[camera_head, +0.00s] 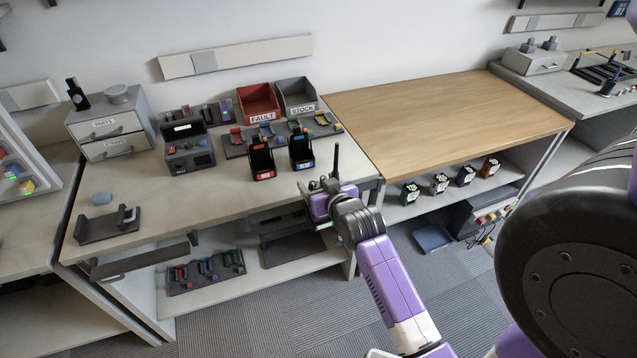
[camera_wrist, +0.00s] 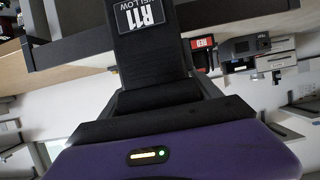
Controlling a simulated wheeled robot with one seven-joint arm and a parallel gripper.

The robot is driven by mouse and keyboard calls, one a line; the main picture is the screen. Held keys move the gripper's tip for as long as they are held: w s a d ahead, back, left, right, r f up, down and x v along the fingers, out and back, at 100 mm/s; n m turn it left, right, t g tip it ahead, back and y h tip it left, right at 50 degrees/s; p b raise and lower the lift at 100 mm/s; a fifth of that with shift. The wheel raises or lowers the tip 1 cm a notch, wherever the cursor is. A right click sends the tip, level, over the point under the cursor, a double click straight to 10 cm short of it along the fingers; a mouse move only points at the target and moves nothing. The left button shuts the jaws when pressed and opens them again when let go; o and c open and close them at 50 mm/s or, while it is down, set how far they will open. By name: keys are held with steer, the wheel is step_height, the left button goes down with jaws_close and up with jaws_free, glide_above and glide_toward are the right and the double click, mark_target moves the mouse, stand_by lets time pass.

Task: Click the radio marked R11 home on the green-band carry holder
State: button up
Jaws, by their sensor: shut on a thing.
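The radio marked R11 (camera_wrist: 145,15) is held in my gripper. In the wrist view its label reads "R11 YELLOW" and is upside down. In the head view a dark antenna (camera_head: 336,160) stands up at my gripper (camera_head: 322,193), at the bench's front right corner. My gripper is shut on the radio and hides most of it. Green edges show around the gripper there; I cannot tell whether they are the green-band carry holder.
Red FAULT (camera_head: 259,104) and grey STOCK (camera_head: 297,97) bins stand at the back, behind a rack of coloured pieces. A grey test box (camera_head: 190,157) is left of the holders. The wooden table (camera_head: 440,105) is bare on top, with several small colour-marked units on its shelf.

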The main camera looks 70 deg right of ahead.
steer(key=shift+f+b, duration=1.3)
steer(key=shift+f, duration=0.6)
stand_by(0.4)
steer(key=o, duration=2)
steer(key=shift+c, duration=0.2)
steer(key=shift+f, duration=0.1)
steer(key=v, duration=0.7)
steer(key=shift+s+a, duration=0.25)
steer(key=s+a+f+n+t+y, duration=0.1)
steer(key=a+n+t+y, duration=0.1)
steer(key=a, duration=0.7)
steer(key=s+a+f+n+t+y, duration=0.1)
steer(key=a+n+y, duration=0.15)
steer(key=a, duration=0.65)
steer(key=s+a+r+n+t+y, duration=0.1)
steer(key=s+a+r+n+y, duration=0.1)
steer(key=s+a+r, duration=0.2)
steer(key=s+a+r+n+t+y, duration=0.1)
steer(key=s+a+r+n+y, duration=0.2)
steer(key=a, duration=0.8)
steer(key=s+r, duration=0.2)
steer(key=s, duration=0.1)
steer(key=shift+a+t+y, duration=0.3)
steer(key=shift+t+y, duration=0.05)
steer(key=shift+t, duration=0.05)
